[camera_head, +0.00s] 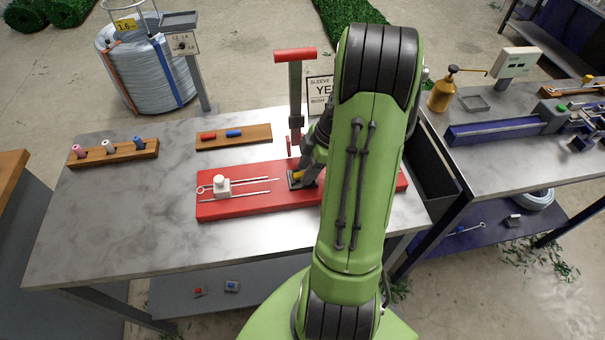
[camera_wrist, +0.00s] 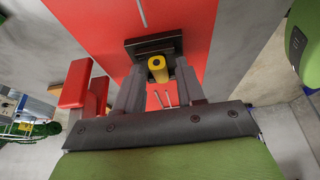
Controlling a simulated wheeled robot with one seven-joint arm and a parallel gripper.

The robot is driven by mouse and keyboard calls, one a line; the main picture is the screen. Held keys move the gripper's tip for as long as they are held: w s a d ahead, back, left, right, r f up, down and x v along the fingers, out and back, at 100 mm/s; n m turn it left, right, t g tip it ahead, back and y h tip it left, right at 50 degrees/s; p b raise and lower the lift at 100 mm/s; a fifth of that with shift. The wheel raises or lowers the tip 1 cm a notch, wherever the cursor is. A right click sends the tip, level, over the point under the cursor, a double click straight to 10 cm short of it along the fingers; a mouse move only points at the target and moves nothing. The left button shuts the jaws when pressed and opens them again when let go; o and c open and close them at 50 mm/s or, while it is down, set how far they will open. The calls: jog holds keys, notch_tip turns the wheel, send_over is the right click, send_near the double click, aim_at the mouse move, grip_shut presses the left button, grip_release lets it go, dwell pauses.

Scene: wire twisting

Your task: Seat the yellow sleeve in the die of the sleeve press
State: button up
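The sleeve press has a red base (camera_head: 230,207) and an upright grey lever with a red T-handle (camera_head: 295,55). Its dark die block (camera_head: 292,184) sits on the red base and also shows in the wrist view (camera_wrist: 130,47). The small yellow sleeve (camera_head: 297,175) is at the die block; in the wrist view the sleeve (camera_wrist: 157,65) lies between my fingertips, its hollow end facing the camera. My gripper (camera_wrist: 160,75) appears closed on the sleeve, right against the die block. Whether the sleeve rests fully in the die is hidden.
A white block with metal rods (camera_head: 222,186) sits on the left of the red base. A wooden tray (camera_head: 255,132) holds a red and a blue sleeve behind it. A wooden rack (camera_head: 120,152) with several pegs stands at left. The table's front left is clear.

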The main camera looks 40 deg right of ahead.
grip_shut()
notch_tip(320, 180, up, 10)
jog(key=p, duration=0.2)
notch_tip(320, 180, down, 9)
jog(key=t+y+b, duration=0.1)
jog(key=y+b, duration=0.1)
jog(key=b, duration=0.4)
jog(key=shift+d+r, duration=0.15)
